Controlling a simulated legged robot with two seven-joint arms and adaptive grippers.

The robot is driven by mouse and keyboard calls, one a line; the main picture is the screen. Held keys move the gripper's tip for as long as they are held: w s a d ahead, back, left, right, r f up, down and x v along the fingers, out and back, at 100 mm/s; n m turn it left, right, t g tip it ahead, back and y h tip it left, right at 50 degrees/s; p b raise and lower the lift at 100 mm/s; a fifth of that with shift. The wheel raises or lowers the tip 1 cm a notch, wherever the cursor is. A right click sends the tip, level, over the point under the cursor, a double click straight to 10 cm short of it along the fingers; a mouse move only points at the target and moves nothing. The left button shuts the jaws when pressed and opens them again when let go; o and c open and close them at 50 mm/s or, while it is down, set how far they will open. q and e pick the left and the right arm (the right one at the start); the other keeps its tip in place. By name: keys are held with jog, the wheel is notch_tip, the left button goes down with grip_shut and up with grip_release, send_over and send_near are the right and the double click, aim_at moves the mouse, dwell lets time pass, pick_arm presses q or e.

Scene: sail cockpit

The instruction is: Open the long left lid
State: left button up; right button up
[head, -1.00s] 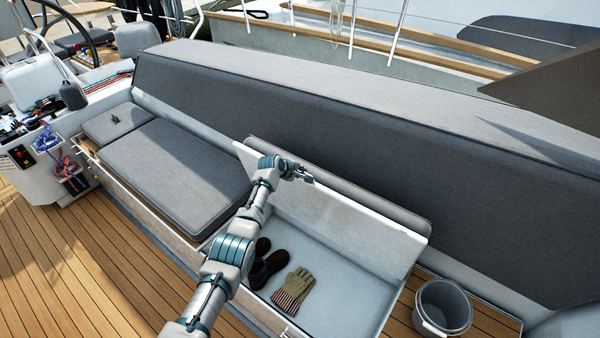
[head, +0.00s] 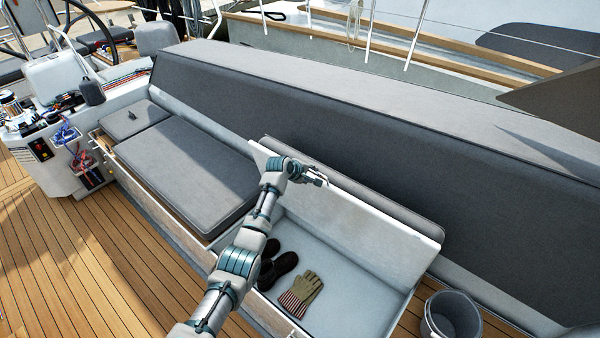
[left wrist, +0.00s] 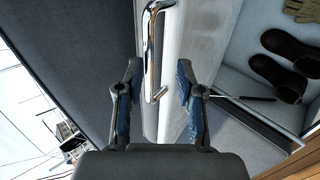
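A long lid (head: 350,228) stands raised against the seat back, its white underside facing out and a grey cushion on its far side. Below it lies an open locker (head: 345,309) with dark boots (head: 279,268) and striped gloves (head: 300,292) inside. My left gripper (head: 322,180) is at the raised lid's upper edge, left of its middle. In the left wrist view the fingers (left wrist: 158,95) are apart, with a chrome handle (left wrist: 150,50) on the lid's edge lying between them. Neither finger clearly touches it. My right gripper is not in view.
Left of the open locker, a long grey cushion (head: 180,170) and a smaller cushion (head: 134,119) lie flat on closed seating. A grey bucket (head: 452,318) stands to the right. The tall grey seat back (head: 400,150) runs behind. The teak deck (head: 70,250) in front is clear.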

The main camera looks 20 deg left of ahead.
pick_arm(q)
jog(key=v, duration=0.9)
jog(key=shift+s+a, duration=0.1)
